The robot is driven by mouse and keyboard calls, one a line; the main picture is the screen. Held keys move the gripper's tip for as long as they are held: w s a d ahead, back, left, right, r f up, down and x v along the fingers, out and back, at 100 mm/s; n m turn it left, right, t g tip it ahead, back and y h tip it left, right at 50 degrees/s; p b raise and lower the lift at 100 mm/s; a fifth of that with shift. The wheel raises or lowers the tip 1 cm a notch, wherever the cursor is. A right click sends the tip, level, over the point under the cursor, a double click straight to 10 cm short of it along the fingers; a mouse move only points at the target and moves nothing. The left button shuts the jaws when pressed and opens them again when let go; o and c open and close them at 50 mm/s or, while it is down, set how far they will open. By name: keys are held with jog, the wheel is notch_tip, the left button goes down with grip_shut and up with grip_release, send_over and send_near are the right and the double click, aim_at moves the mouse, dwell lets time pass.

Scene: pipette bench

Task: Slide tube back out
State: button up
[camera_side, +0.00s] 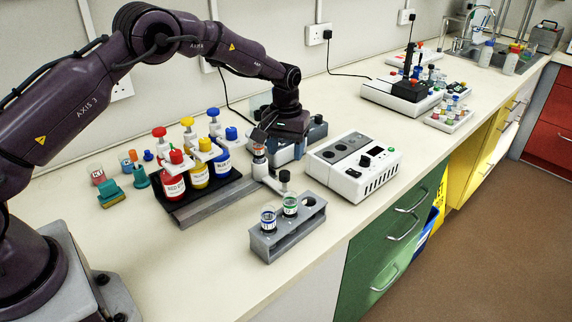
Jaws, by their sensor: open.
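A small tube (259,153) with a reddish band stands upright in the middle of the bench, at a light grey fixture (268,178). My gripper (260,138) is at the tube's upper part. Its jaws are open; whether they touch the tube is too small to tell. The tube's lower end is partly hidden by the fixture. A grey rack (262,248) in front holds a blue-marked tube (268,219) and a green-marked tube (290,206); its right hole is empty.
Red (173,186), yellow (198,174) and blue (222,164) bottles stand on a dark tray left of my gripper. A white device (352,166) stands close on the right. The bench's front edge runs just beyond the rack.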

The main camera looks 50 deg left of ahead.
notch_tip(320, 180, up, 6)
jog(key=shift+r, duration=0.25)
jog(key=s+d+r+m+t, duration=0.1)
jog(key=s+r, duration=0.4)
jog(key=s, duration=0.6)
jog(key=s+d+r+m+t, duration=0.1)
jog(key=s+r+m+t, duration=0.1)
jog(key=s+r, duration=0.4)
jog(key=s+d+r+m+t, duration=0.2)
jog(key=s+r, duration=0.3)
jog(key=s, duration=1.2)
jog(key=shift+r+t, duration=0.25)
jog(key=shift+t, duration=0.05)
